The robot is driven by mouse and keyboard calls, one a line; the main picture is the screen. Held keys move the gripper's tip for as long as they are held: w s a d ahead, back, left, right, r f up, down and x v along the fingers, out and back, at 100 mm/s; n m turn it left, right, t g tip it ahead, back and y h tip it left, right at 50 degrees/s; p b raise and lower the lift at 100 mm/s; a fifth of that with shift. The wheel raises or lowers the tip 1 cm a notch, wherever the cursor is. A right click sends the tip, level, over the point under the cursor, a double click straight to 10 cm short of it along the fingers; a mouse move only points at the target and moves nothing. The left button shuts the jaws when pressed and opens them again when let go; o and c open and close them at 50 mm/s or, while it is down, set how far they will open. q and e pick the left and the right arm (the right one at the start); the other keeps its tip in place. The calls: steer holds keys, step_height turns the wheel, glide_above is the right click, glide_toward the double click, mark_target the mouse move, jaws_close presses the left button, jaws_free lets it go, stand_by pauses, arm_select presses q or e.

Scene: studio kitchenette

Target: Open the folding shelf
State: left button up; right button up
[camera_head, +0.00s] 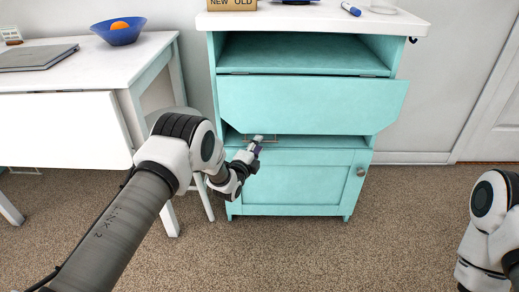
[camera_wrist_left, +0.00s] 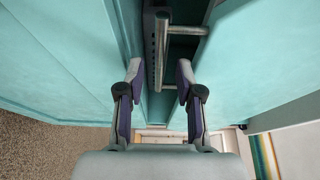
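The folding shelf (camera_head: 310,103) is a teal panel across the front of the teal cabinet, hinged along its top edge below an open compartment. It slopes down and out from the cabinet, over a dark gap. My left gripper (camera_head: 257,143) is by the left part of the panel's lower edge, close to a metal bracket (camera_head: 272,137). In the left wrist view my left gripper (camera_wrist_left: 159,72) is open, its fingertips apart with nothing held. The metal bracket (camera_wrist_left: 161,50) lies just beyond, roughly in line with the gap between the fingers. Contact cannot be told. My right gripper is out of view.
A lower cabinet door (camera_head: 305,178) with a round knob (camera_head: 361,171) is closed below the gap. The white cabinet top (camera_head: 330,18) carries small items. A white table (camera_head: 60,75) with a blue bowl (camera_head: 119,36) stands left, a chair beside it. The carpet in front is clear.

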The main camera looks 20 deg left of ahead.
arm_select(q)
steer(key=shift+w+d, duration=0.1)
steer(key=shift+w, duration=0.8)
jaws_close()
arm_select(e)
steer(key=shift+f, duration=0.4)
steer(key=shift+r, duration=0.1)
